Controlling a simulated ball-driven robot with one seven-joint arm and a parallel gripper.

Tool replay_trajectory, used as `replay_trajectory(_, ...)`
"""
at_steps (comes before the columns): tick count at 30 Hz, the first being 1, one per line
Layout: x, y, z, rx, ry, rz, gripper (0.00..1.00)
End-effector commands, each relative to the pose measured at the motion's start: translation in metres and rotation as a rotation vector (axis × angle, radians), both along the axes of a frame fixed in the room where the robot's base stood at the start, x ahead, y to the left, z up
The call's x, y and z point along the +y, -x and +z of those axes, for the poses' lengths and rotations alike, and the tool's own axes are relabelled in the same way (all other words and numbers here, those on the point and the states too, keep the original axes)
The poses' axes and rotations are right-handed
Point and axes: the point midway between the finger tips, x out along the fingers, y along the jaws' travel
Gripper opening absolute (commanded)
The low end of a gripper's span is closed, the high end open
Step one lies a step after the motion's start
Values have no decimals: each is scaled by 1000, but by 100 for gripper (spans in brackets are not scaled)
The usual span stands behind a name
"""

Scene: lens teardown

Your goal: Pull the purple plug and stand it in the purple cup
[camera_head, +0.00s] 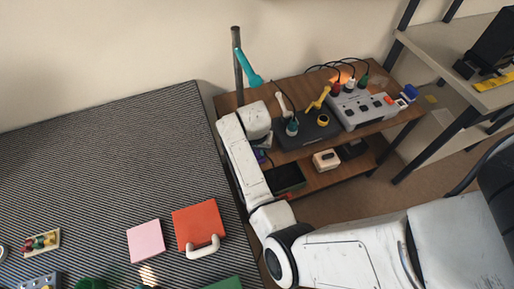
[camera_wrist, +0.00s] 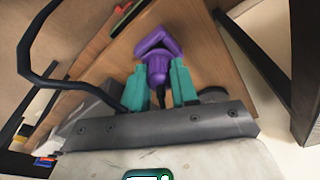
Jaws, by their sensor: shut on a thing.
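The purple plug (camera_wrist: 158,62) shows in the wrist view, with an angular loop-shaped head and a narrower ribbed body. My gripper (camera_wrist: 161,84) has its two teal fingers on either side of the plug's body and is shut on it. A dark cable end shows below the plug, between the fingers. In the head view a small purple patch (camera_head: 261,156) shows beside my white arm, at the left end of the wooden shelf unit. I cannot tell whether it is the plug or the cup. The purple cup cannot be made out for sure in either view.
The brown shelf unit (camera_head: 390,124) carries a grey power strip (camera_head: 362,106) with several plugs and cables, and a black box (camera_head: 318,136). A dark post (camera_head: 237,66) with a teal piece (camera_head: 249,68) stands behind my arm. A striped table (camera_head: 100,165) lies left.

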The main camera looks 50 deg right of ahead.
Motion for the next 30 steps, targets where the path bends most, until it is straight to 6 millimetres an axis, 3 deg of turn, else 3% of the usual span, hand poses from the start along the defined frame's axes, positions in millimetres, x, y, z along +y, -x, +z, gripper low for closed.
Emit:
replay_trajectory(25, 0, 0, -8, -1, 1, -1, 0)
replay_trajectory(26, 0, 0, -8, -1, 1, -1, 30)
replay_trajectory(30, 0, 0, -8, -1, 1, -1, 44)
